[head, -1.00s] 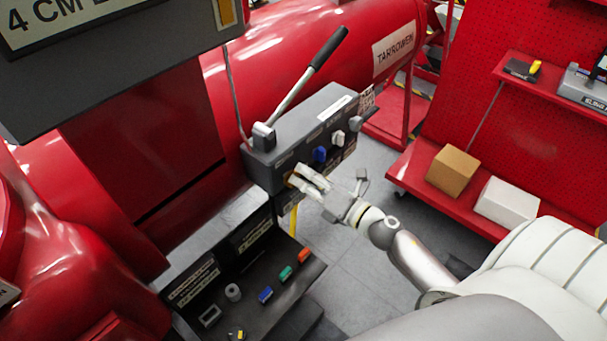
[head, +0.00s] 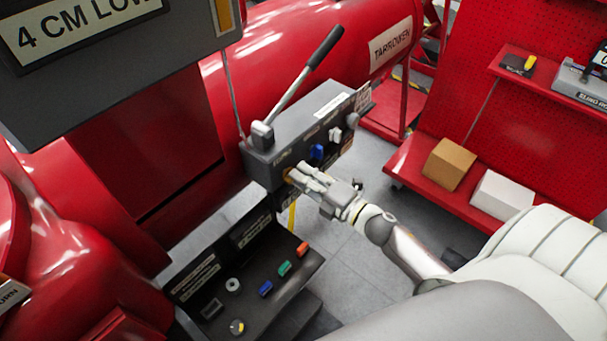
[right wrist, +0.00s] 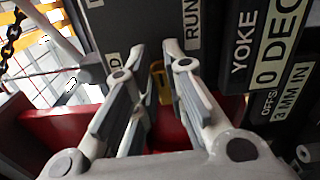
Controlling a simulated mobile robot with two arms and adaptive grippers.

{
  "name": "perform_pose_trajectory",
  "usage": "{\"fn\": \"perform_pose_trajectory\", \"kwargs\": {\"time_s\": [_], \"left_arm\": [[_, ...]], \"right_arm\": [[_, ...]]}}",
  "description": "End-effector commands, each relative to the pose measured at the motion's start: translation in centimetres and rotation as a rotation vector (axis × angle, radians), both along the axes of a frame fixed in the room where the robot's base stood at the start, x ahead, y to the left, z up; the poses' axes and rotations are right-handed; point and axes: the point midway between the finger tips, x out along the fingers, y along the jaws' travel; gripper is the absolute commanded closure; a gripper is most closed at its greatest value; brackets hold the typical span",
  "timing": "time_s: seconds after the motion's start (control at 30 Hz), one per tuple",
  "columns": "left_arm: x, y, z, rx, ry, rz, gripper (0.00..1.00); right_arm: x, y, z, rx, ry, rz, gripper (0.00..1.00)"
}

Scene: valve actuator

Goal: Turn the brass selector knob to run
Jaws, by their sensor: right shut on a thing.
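The brass selector knob (head: 287,175) is on the front face of the grey control box (head: 262,176), at its near left end. My right gripper (head: 294,174) reaches it from the lower right. In the right wrist view the knob (right wrist: 159,80) shows as a yellow piece between the fingers, and my right gripper (right wrist: 155,56) is shut on it. A RUN label (right wrist: 191,22) is on the panel right of the fingers. A partly hidden label ending in D (right wrist: 114,66) is to their left. The fingers hide much of the knob, so its exact angle is unclear. My left gripper is out of view.
A blue knob (head: 317,152) and a white knob (head: 335,135) sit farther along the box. A lever (head: 292,90) rises from its top. A dark tray (head: 250,312) with small coloured parts is below. Red shelving with boxes (head: 449,164) stands at right.

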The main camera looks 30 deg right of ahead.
Motion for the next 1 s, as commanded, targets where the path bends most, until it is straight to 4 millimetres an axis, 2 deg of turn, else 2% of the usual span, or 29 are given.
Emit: {"fn": "perform_pose_trajectory", "kwargs": {"time_s": [0.43,0.47,0.6,1.0], "left_arm": [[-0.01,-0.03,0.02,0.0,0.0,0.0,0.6],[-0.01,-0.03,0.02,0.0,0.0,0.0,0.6],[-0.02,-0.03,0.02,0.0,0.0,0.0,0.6],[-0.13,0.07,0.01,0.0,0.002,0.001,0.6]], "right_arm": [[0.01,-0.05,-0.06,0.007,0.004,-0.001,1.0],[0.01,-0.05,-0.06,0.007,0.004,-0.001,0.85],[0.0,-0.04,-0.05,0.006,0.003,-0.001,0.67],[-0.33,-0.13,-0.08,0.007,0.004,0.0,0.66]]}}
